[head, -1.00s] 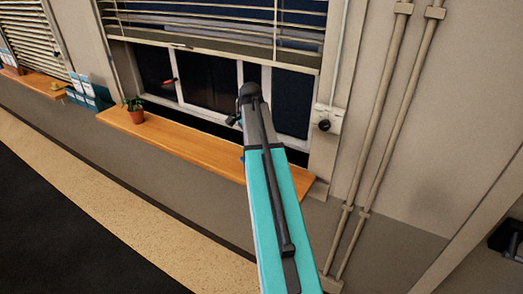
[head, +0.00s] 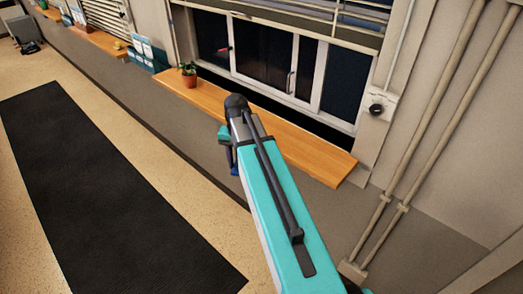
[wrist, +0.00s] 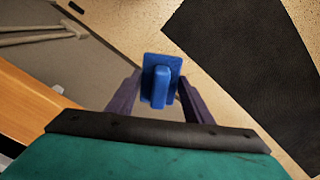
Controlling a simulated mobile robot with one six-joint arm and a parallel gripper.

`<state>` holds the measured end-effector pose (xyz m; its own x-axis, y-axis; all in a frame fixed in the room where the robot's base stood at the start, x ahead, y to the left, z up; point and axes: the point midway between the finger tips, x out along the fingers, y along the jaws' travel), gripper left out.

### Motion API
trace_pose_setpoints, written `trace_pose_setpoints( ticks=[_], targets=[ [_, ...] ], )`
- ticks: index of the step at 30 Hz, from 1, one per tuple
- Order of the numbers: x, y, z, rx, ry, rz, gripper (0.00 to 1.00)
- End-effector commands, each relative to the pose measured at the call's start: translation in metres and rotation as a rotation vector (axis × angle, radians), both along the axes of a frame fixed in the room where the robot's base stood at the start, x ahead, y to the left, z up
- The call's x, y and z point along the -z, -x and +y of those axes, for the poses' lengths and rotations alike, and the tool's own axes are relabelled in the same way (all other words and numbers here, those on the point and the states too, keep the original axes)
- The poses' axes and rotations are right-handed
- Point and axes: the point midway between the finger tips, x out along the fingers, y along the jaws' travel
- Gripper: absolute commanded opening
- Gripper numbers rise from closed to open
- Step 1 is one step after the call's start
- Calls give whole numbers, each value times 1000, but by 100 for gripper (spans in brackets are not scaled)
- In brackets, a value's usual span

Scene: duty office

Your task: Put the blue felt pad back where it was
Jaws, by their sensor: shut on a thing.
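The blue felt pad (wrist: 173,66) shows in the wrist view as a flat blue plate with a raised blue block along its middle. It sits between the two dark purple fingers of my gripper (wrist: 158,88), which is shut on it. In the head view my teal arm hides most of the gripper; a small dark blue part shows below the wrist. The gripper appears in front of the wooden window sill (head: 310,160), with floor behind the pad in the wrist view.
A potted plant (head: 189,80) stands at the sill's left end, with teal-and-white folders (head: 147,52) further left. A black mat (head: 100,190) lies on the tan floor. Two vertical pipes (head: 418,120) run along the wall at right. The sill's right part is bare.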

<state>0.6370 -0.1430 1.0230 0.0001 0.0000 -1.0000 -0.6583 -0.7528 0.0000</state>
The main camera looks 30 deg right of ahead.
Motion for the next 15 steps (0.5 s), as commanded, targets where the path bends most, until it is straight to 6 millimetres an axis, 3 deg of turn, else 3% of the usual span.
trace_pose_setpoints(
  ticks=[1, 5, 9, 15],
  targets=[
    [8, 3, 18, -73, -1, 1, 25],
    [28, 8, 56, -259, -1, 2, 25],
    [60, 15, 95, -454, 0, 1, 25],
    [95, 20, 121, -597, -1, 1, 25]
  ],
)
